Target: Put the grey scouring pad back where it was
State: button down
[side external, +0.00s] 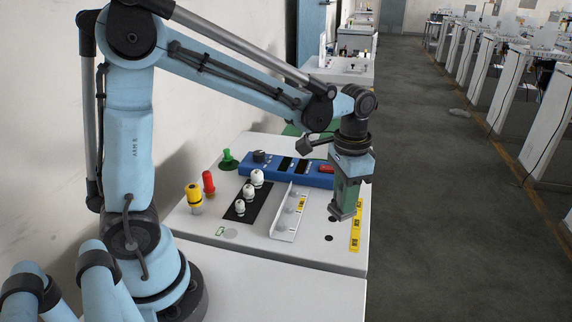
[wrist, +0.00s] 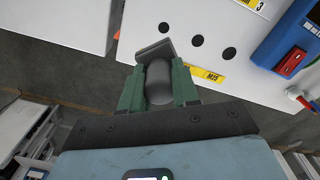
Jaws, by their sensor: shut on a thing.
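My gripper (side external: 345,205) hangs over the front right part of the white worktop, near its right edge, pointing down. In the wrist view its green fingers (wrist: 158,88) are shut on a rounded grey piece (wrist: 158,80), which looks like the grey scouring pad. A darker grey flat part (wrist: 154,50) shows at the tips; I cannot tell whether it belongs to the pad. In the wrist view the held piece appears past the worktop's edge, over the floor. Round dark holes (wrist: 197,40) lie in the white top close by, beside a yellow label (wrist: 208,74).
The white worktop (side external: 300,258) carries a blue unit (side external: 285,171), a metal bracket (side external: 289,212), white knobs on a black plate (side external: 240,208), and yellow (side external: 194,198), red (side external: 208,182) and green (side external: 228,160) pieces. A yellow label strip (side external: 356,226) runs along the right edge.

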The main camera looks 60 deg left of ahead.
jog(key=s+a+r+n, duration=0.2)
jog(key=s+a+n, duration=0.25)
jog(key=a, duration=0.75)
jog(key=s+a+r+n, duration=0.1)
jog(key=s+a+n, duration=0.35)
jog(key=a, duration=0.75)
jog(key=s+a+f, duration=0.1)
jog(key=a+f, duration=0.1)
jog(key=a, duration=0.1)
jog(key=s+a+f, duration=0.2)
jog(key=a, duration=0.2)
jog(key=s+a+f, duration=0.2)
jog(key=a, duration=0.1)
jog(key=shift+s+a+f, duration=0.1)
jog(key=shift+a, duration=0.1)
jog(key=shift+s+a+f, duration=0.2)
jog(key=shift+a+f, duration=0.15)
jog(key=shift+a, duration=0.05)
jog(key=shift+f, duration=1.9)
jog(key=shift+f, duration=0.15)
jog(key=c, duration=0.8)
grip_release()
